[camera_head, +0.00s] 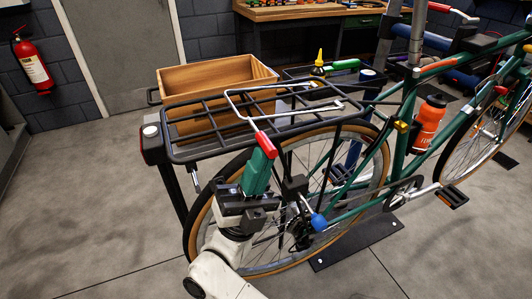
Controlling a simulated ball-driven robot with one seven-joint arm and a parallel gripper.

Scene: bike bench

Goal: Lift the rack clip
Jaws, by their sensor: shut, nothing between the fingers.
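The rack clip is a bent silver wire (229,99) lying over the black rear rack (185,152) of the green bike. A red piece (265,143) shows at its near end, at the rack's front edge. My gripper (261,158) reaches up from below with its green fingers shut. Their tips are right below the red piece and overlap it in the picture. I cannot tell whether they touch it. The clip looks down along the rack, and its near end is partly hidden by the red piece.
A wooden crate (212,73) stands behind the rack. A yellow-capped dark bottle (319,66) stands behind the rack, right of the crate. The rear wheel (371,183) and frame are close to the right of my gripper. The floor at left is clear.

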